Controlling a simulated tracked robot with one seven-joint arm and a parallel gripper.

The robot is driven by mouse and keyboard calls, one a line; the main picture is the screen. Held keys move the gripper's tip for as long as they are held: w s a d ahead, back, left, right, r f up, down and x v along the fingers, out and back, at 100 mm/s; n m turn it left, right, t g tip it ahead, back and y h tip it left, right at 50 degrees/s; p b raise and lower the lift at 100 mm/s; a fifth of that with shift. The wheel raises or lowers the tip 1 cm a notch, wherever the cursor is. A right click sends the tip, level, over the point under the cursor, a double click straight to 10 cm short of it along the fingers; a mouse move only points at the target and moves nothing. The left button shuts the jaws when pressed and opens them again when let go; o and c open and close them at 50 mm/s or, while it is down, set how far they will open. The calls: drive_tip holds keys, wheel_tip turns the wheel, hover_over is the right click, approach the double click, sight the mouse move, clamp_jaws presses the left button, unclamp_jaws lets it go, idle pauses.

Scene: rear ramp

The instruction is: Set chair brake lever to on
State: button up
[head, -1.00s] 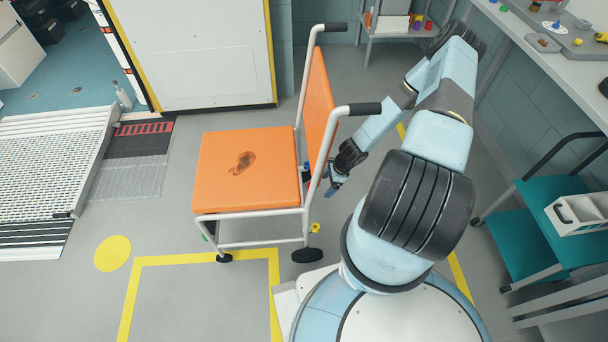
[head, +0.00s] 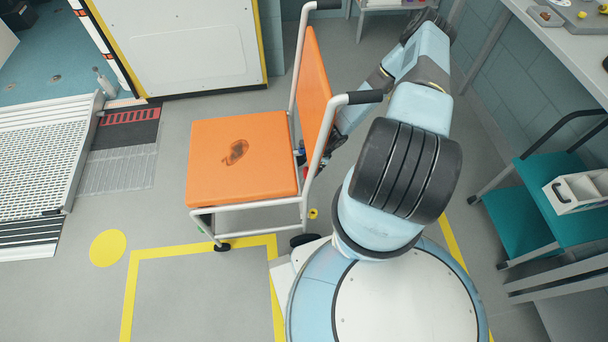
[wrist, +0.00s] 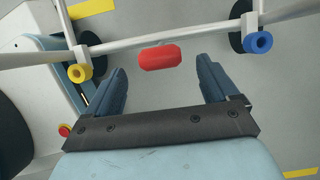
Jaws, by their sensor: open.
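The chair has an orange seat (head: 245,180), an orange backrest (head: 313,95) and a white tube frame. In the wrist view a red grip (wrist: 160,57) sits at the white crossbar (wrist: 150,41), just beyond and between my fingertips. I cannot tell whether it is the brake lever or which way it is set. A yellow knob (wrist: 77,72) is at the left post and a blue knob (wrist: 259,42) at the right post. My gripper (wrist: 162,72) is open and empty, fingers toward the bar. In the head view the backrest and frame partly hide it.
Dark chair wheels (wrist: 245,22) stand near the posts. A teal step unit (head: 530,220) with a white caddy (head: 580,190) is at the right, below a workbench (head: 570,55). A ramp (head: 35,150) lies at the left.

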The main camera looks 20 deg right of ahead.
sight(307, 171)
drive_tip(key=x, duration=0.7)
drive_tip(key=shift+a+f, duration=0.1)
drive_tip(key=shift+f, duration=0.1)
